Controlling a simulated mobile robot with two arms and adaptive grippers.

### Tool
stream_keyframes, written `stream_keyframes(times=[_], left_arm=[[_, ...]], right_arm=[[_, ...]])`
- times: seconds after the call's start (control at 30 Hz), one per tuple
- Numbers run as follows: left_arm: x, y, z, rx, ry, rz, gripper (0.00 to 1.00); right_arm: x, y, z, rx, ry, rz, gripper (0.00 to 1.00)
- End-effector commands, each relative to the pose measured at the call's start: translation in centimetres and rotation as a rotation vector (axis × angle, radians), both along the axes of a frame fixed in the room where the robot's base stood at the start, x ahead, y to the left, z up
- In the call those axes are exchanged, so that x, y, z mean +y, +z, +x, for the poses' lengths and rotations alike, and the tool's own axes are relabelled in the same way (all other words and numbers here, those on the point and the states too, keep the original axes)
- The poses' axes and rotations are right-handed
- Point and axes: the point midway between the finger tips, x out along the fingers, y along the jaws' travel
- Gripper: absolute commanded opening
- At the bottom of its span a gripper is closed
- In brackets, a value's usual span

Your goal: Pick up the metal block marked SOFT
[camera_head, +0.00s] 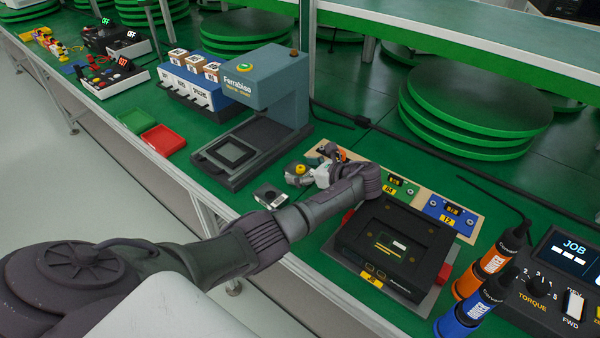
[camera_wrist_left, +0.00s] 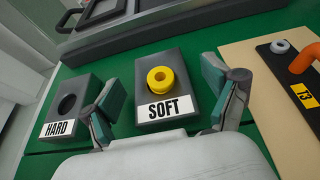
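The grey metal block marked SOFT (camera_wrist_left: 192,93) stands on the green surface in the left wrist view, with a yellow ring-shaped piece (camera_wrist_left: 161,80) on top. In the head view its yellow top (camera_head: 296,168) shows beside my gripper, which hides part of the block. My left gripper (camera_wrist_left: 164,97) is open and empty, with one finger on each side of the SOFT block. I cannot tell whether either finger touches it. It also shows in the head view (camera_head: 312,176). My right gripper is not in view.
A grey block marked HARD (camera_wrist_left: 82,92) stands just left of the left finger; it also shows in the head view (camera_head: 270,196). A blue-grey press (camera_head: 268,82) stands behind, and a black fixture (camera_head: 395,245) stands at the right.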

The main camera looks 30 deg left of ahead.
Motion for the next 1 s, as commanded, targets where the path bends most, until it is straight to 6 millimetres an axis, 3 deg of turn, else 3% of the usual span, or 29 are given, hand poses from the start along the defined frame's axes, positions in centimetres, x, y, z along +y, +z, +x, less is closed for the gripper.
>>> stream_keyframes(times=[0.07, 0.4, 0.77, 1.0], left_arm=[[0.0, 0.0, 0.0, 0.0, 0.0, 0.0, 0.74], [0.0, 0.0, 0.0, 0.0, 0.0, 0.0, 0.17], [0.0, 0.5, 0.0, -0.002, 0.0, 0.001, 0.15], [0.0, 2.8, 0.1, -0.005, 0.0, 0.001, 0.15]], right_arm=[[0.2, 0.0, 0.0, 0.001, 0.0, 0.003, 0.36], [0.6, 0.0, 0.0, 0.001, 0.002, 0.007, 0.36], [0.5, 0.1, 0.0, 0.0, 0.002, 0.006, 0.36], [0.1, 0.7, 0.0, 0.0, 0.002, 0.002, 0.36]])
